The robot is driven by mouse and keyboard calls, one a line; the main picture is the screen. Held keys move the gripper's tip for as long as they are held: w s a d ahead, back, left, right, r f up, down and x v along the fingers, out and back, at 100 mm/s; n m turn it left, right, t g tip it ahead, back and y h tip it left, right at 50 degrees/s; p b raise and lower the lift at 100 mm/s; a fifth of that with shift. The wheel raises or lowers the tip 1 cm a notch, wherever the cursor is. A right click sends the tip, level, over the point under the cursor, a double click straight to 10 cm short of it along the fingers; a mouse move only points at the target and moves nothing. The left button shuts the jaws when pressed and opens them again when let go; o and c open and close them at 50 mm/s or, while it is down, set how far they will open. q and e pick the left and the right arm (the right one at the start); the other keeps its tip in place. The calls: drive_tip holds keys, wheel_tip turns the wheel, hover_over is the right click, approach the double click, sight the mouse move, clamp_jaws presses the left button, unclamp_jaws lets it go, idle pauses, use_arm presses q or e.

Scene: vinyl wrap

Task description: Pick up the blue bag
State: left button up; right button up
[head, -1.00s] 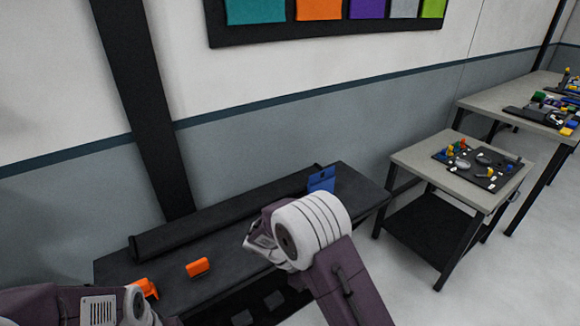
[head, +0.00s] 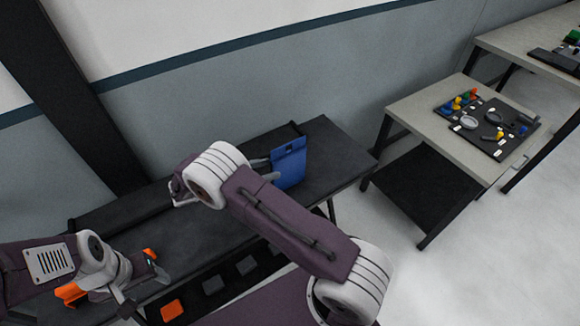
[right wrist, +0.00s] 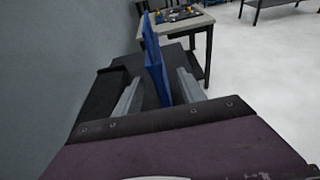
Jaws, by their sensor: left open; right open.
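The blue bag (head: 289,165) stands upright near the right end of the dark table (head: 330,150). In the right wrist view the bag (right wrist: 157,70) appears as a thin blue upright sheet between the two fingers. My right gripper (head: 266,169) is open at the bag's left side, with its fingers pointing at it. In the right wrist view my right gripper (right wrist: 156,88) has one finger on each side of the bag, with gaps showing; contact cannot be made out. My left gripper (head: 143,285) is open at the table's left part, away from the bag.
An orange item (head: 150,256) lies close to my left gripper, and another orange item (head: 70,293) shows beside that arm. A third orange piece (head: 172,310) is lower down. A long dark roll (head: 125,205) lies along the wall. A side table (head: 430,115) holds small tools.

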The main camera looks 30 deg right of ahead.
sight(289, 162)
drive_tip(key=x, duration=0.3)
drive_tip(key=shift+w+a+p, duration=0.1)
drive_tip(key=shift+w+p, duration=0.15)
drive_tip(key=shift+p, duration=0.05)
drive_tip(key=shift+d+f, duration=0.15)
drive_tip(key=shift+d, duration=0.45)
drive_tip(key=x, duration=0.1)
drive_tip(key=p+x, duration=0.1)
drive_tip(key=x, duration=0.2)
drive_tip(key=shift+s+d+r, duration=0.1)
drive_tip(key=shift+r, duration=0.15)
drive_tip(key=shift+d+f, duration=0.2)
drive_tip(key=shift+d, duration=0.1)
drive_tip(key=c, duration=0.3)
drive_tip(key=shift+r, duration=0.1)
clamp_jaws()
